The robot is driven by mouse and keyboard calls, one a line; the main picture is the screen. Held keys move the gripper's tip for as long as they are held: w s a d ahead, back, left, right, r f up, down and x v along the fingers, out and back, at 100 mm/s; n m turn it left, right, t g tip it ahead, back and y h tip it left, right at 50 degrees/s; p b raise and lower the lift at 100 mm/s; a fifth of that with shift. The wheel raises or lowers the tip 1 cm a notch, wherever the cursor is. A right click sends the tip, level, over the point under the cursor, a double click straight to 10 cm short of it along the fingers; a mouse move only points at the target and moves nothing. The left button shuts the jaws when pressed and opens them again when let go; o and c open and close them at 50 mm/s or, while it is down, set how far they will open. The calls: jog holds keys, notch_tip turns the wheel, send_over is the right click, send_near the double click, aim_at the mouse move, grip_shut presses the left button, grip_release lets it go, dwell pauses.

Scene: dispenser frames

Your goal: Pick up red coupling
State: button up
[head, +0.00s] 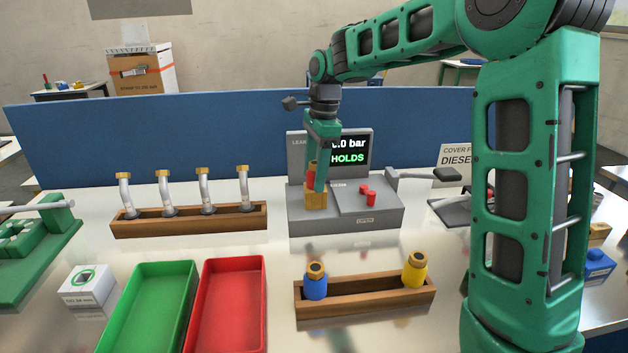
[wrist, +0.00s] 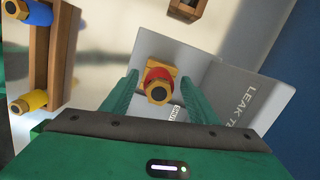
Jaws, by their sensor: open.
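The red coupling (head: 311,181) stands upright on a brass-coloured block on the grey leak tester (head: 371,214). In the wrist view the red coupling (wrist: 153,76) shows a red collar under a brass hex end. My gripper (head: 319,186) points down over it, with its green fingers reaching to about the coupling's height. In the wrist view my gripper (wrist: 159,84) is open, with one finger on each side of the coupling and gaps visible. The near finger partly hides the coupling in the head view.
The tester has a red part (head: 367,196) and a lever (head: 424,174) on its right. A wooden rack (head: 364,300) with blue (head: 315,287) and yellow (head: 414,275) couplings stands in front. Green (head: 150,305) and red (head: 230,305) trays lie front left. A hose rack (head: 190,222) stands left.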

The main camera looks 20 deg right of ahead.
jog(key=shift+c, duration=0.6)
grip_shut()
notch_tip(320, 180, up, 16)
jog(key=shift+f, duration=0.25)
dwell(1.0)
dwell(0.3)
